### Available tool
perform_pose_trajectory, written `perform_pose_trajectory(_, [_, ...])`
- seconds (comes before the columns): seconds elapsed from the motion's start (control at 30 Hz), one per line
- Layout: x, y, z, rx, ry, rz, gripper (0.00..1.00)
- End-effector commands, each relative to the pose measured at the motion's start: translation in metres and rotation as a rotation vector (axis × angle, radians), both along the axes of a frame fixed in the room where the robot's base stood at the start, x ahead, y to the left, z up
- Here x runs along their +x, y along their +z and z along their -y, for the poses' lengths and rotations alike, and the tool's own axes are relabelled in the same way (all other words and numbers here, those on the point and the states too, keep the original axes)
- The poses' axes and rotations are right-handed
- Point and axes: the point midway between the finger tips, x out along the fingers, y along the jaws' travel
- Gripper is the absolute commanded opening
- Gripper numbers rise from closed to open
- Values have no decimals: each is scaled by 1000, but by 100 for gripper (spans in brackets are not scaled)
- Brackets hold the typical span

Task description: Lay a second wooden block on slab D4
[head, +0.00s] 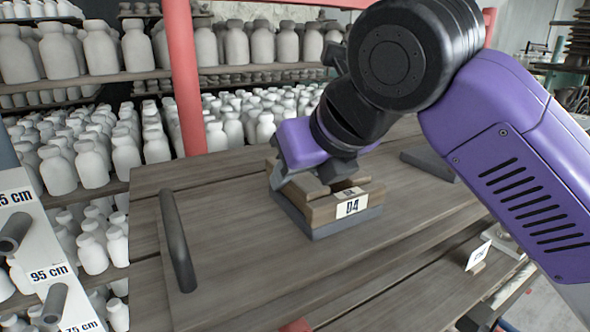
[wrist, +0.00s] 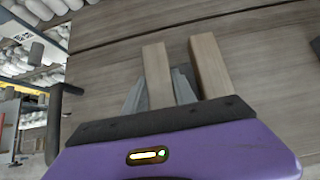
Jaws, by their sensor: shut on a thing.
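Slab D4 (head: 318,229) is a flat grey slab on the wooden boards, with a white D4 tag on its near side. A wooden block (head: 318,213) lies along its near side, behind the tag. My gripper (head: 319,180) points down over the slab, its fingers shut on a wooden block. In the wrist view the held wooden block (wrist: 155,68) stands out between the grey fingers. A second wooden block (wrist: 210,68) lies beside it to the right, roughly parallel, with a gap between. In the head view the fingers partly hide the blocks. I cannot tell whether the held block touches the slab.
A dark bar handle (head: 177,240) stands on the boards to the left. A dark flat slab (head: 428,164) lies behind on the right. Shelves of pale bottles (head: 100,46) fill the back and left. A white card (head: 478,256) stands at the right. Boards between handle and slab are clear.

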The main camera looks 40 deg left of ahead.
Motion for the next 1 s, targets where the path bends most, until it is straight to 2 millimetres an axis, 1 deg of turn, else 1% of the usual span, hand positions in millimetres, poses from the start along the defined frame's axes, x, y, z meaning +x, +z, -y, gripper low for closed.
perform_pose_trajectory(0.27, [0, 0, 0, 1, 0, 0, 0])
perform_pose_trajectory(0.3, [0, 0, 0, 1, 0, 0, 36])
perform_pose_trajectory(0.37, [0, 0, 0, 1, 0, 0, 48])
perform_pose_trajectory(0.4, [0, 0, 0, 1, 0, 0, 56])
perform_pose_trajectory(0.43, [0, 0, 0, 1, 0, 0, 58])
perform_pose_trajectory(0.77, [0, 1, 2, 1, -1, 1, 58])
perform_pose_trajectory(0.87, [-2, 8, 8, 2, -1, 3, 58])
perform_pose_trajectory(1.0, [-9, 23, 22, 3, -1, 3, 58])
